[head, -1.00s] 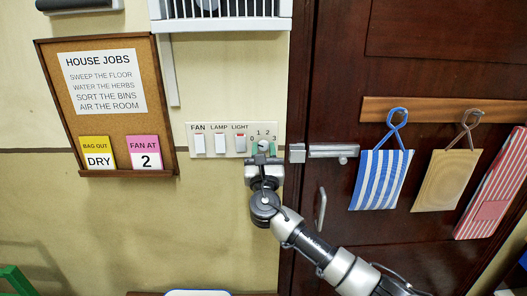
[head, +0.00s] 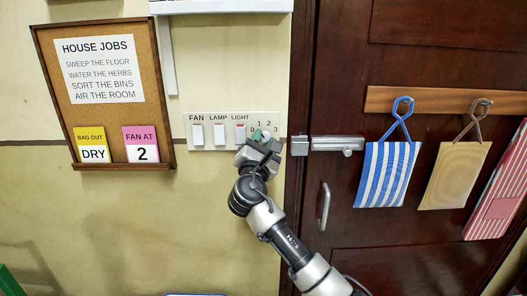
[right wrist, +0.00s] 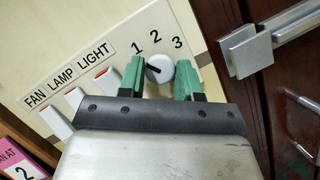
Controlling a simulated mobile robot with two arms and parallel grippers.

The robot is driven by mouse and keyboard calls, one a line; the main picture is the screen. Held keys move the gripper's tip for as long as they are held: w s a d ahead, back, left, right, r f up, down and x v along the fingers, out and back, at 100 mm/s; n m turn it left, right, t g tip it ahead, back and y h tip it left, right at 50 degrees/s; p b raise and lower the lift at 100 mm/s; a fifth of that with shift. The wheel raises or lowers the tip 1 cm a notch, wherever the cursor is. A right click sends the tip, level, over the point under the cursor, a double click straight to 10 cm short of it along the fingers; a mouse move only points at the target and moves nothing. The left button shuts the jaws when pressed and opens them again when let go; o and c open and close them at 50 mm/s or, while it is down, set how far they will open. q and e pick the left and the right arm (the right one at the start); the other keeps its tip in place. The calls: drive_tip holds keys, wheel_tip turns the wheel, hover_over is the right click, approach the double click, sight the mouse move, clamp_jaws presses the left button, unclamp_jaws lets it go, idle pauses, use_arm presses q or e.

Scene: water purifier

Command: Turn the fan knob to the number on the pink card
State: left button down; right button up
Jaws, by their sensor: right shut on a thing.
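The pink card (head: 140,144) on the cork board reads FAN AT 2. The switch panel (head: 225,148) on the wall carries a round knob with the numbers 0 to 3 around it. In the right wrist view the pale knob (right wrist: 159,68) has a dark pointer leaning left and slightly up; 1, 2 and 3 show above it, while 0 is hidden. I cannot tell exactly which number it points at. My right gripper (head: 263,138) is shut on the knob, its green fingers (right wrist: 160,78) on either side, and covers most of it in the head view. My left gripper is out of view.
FAN, LAMP and LIGHT switches (head: 218,134) sit left of the knob. A metal door bolt (head: 335,144) is close on the right, on the dark wooden door (head: 345,235). Bags hang from the door's rail. The wall below the panel is clear.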

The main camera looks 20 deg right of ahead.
drive_tip(key=m+g+h+b, duration=0.1)
drive_tip(key=m, duration=0.2)
drive_tip(key=shift+a+m, duration=0.1)
drive_tip(key=shift+m, duration=0.2)
drive_tip(key=m+g+b, duration=0.1)
drive_tip(key=m, duration=0.2)
drive_tip(key=shift+g, duration=0.3)
drive_tip(key=m+g, duration=0.1)
drive_tip(key=m, duration=0.2)
drive_tip(key=shift+a+r, duration=0.1)
drive_tip(key=shift+r, duration=0.05)
drive_tip(key=shift+r+m+g, duration=0.1)
drive_tip(key=shift+m+g, duration=0.3)
drive_tip(key=shift+m, duration=1.1)
drive_tip(key=o, duration=0.9)
